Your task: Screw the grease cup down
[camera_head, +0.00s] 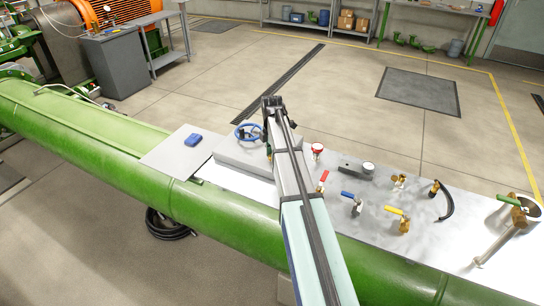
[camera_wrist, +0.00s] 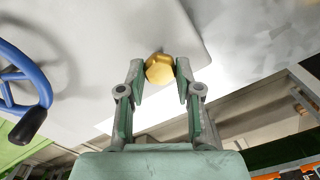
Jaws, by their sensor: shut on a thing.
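The grease cup (camera_wrist: 159,68) is a small brass-coloured, faceted cap in the upper middle of the wrist view. My gripper (camera_wrist: 159,80) has its two fingers on either side of it and is shut on it at the fingertips. The cup stands against a pale grey surface (camera_wrist: 100,45); its thread and seat are hidden. In the head view my arm covers most of the spot where the gripper works, and I cannot make out the cup there.
A blue handwheel (camera_head: 248,131) stands close to the left of my arm and shows in the wrist view (camera_wrist: 18,85) with a dark handle. Right of my arm are a red-topped fitting (camera_head: 317,149) and several lever valves. A blue object (camera_head: 193,140) lies on a grey plate.

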